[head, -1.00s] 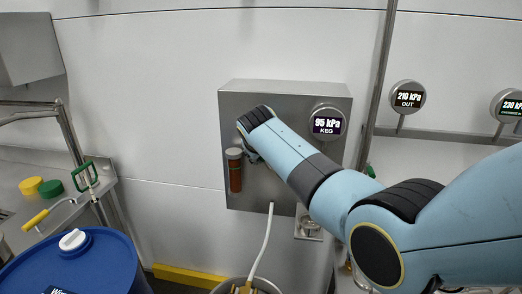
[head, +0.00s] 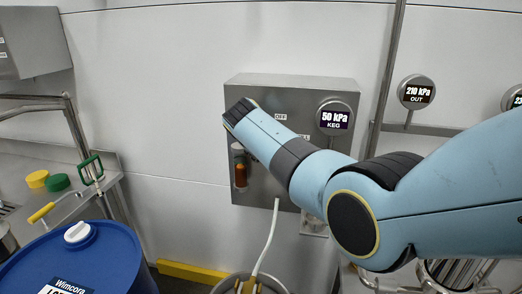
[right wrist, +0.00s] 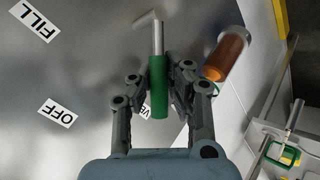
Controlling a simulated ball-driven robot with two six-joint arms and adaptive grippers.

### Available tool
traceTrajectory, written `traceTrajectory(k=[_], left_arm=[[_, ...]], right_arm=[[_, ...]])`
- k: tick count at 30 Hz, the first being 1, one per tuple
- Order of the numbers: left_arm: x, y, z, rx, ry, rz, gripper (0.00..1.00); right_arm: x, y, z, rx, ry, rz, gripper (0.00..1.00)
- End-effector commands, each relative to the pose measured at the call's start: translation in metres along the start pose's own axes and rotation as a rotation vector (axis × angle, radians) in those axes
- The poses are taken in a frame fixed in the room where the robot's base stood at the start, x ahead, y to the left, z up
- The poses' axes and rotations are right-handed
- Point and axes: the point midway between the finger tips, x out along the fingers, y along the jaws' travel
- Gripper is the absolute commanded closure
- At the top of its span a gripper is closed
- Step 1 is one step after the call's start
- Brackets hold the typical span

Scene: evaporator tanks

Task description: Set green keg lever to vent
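The green lever (right wrist: 159,87) shows in the right wrist view, with a silver shaft above its green handle. The handle lies over a label of which only "VE" (right wrist: 147,110) shows. The FILL label (right wrist: 35,20) and OFF label (right wrist: 57,113) are to the left. My right gripper (right wrist: 160,72) has a finger close on each side of the handle and looks shut on it. In the head view my right arm hides the gripper and lever in front of the steel panel (head: 340,95). The KEG gauge (head: 334,119) reads 50 kPa. My left gripper is not in view.
An amber sight glass (head: 240,174) sits on the panel, close beside the gripper in the wrist view. A blue drum (head: 110,262) stands lower left by a steel counter (head: 20,165). The OUT gauge (head: 416,92) reads 210 kPa at right.

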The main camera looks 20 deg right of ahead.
Motion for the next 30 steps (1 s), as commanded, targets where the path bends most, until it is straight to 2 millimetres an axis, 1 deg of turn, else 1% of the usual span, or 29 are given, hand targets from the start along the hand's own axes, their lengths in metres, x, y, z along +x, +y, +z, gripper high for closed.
traceTrajectory(k=[1, 6, 14, 17, 20, 24, 30], left_arm=[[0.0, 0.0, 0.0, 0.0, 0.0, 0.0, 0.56], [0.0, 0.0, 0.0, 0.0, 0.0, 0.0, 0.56], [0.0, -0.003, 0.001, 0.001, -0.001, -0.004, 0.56], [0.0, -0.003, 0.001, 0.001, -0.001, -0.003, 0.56], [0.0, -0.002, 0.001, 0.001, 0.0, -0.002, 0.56], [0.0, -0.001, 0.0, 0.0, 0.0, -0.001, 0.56], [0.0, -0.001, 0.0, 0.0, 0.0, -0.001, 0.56]], right_arm=[[0.001, 0.0, 0.001, -0.001, -0.003, 0.001, 0.81], [0.0, 0.0, 0.001, 0.001, 0.0, 0.0, 0.6], [-0.001, 0.0, 0.0, 0.002, 0.002, -0.001, 0.6], [-0.006, -0.001, -0.001, 0.002, 0.003, -0.001, 0.6], [-0.017, -0.001, -0.001, 0.004, 0.004, -0.001, 0.6], [-0.039, -0.001, -0.001, 0.004, 0.005, -0.001, 0.6], [-0.066, -0.001, 0.0, 0.003, 0.002, -0.001, 0.6]])
